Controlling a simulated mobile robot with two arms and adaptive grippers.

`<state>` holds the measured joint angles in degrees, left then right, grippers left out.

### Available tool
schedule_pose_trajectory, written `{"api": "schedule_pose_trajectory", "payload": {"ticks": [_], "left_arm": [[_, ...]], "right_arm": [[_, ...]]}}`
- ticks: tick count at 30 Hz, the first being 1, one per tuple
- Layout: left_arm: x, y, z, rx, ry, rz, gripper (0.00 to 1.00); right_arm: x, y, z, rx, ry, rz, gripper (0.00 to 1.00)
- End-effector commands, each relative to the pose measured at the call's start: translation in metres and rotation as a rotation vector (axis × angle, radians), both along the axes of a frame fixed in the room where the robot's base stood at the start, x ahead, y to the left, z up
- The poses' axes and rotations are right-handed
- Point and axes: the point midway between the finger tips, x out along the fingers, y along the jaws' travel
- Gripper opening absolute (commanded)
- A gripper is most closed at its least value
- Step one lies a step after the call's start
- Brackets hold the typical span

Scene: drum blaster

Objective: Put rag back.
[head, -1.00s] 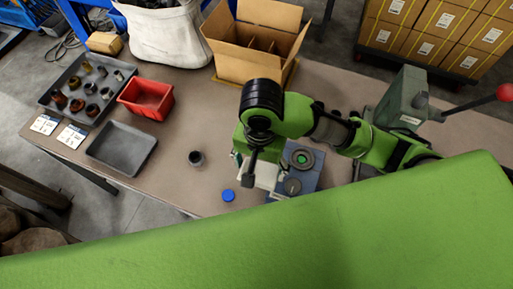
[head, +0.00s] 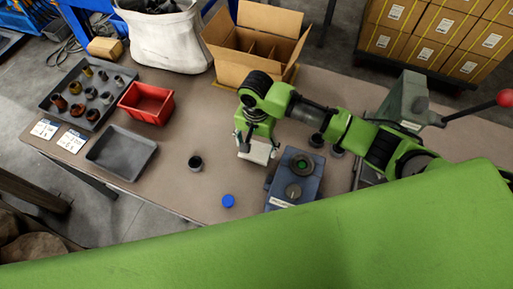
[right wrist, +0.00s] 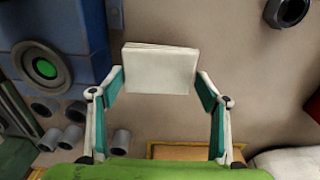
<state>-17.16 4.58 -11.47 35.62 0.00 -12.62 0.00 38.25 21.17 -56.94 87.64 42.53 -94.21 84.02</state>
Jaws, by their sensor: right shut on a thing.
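The rag (head: 258,152) is a small white folded cloth. My right gripper (head: 256,144) is shut on it, and the rag hangs over the bench beside the blue machine. In the right wrist view the rag (right wrist: 160,68) sits flat between the two fingertips of the right gripper (right wrist: 161,88). The blue machine (head: 300,178), with a green round button and a grey knob, stands just right of the rag and apart from it. It also shows at the left of the right wrist view (right wrist: 92,40). My left gripper is not in view.
The brown bench (head: 215,120) has free room left of my right gripper. On it are a dark cup (head: 195,163), a blue cap (head: 228,201), an empty grey tray (head: 121,153), a red bin (head: 147,103), a tray of rings (head: 66,98) and an open cardboard box (head: 245,70).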

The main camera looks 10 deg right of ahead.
Motion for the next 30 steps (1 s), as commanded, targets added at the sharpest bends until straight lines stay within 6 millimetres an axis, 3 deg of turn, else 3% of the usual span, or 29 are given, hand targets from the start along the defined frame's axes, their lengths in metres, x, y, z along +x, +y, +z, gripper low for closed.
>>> {"api": "schedule_pose_trajectory", "payload": {"ticks": [8, 19, 20, 21, 22, 30], "left_arm": [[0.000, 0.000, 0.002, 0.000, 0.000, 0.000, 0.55], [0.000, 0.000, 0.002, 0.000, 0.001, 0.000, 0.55], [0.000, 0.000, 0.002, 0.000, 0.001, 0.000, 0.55], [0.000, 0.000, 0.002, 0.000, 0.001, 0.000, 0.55], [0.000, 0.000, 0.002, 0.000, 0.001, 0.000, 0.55], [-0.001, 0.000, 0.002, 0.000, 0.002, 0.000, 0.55]], "right_arm": [[0.004, -0.001, -0.033, -0.001, 0.000, -0.001, 0.52], [0.003, -0.001, -0.038, -0.001, 0.001, -0.001, 0.52], [0.003, -0.001, -0.038, -0.001, 0.000, -0.001, 0.71], [0.004, -0.001, -0.038, -0.001, -0.001, -0.001, 0.82], [0.004, -0.001, -0.038, -0.001, -0.001, -0.001, 0.86], [0.004, -0.001, -0.037, -0.001, -0.001, -0.001, 0.86]]}}
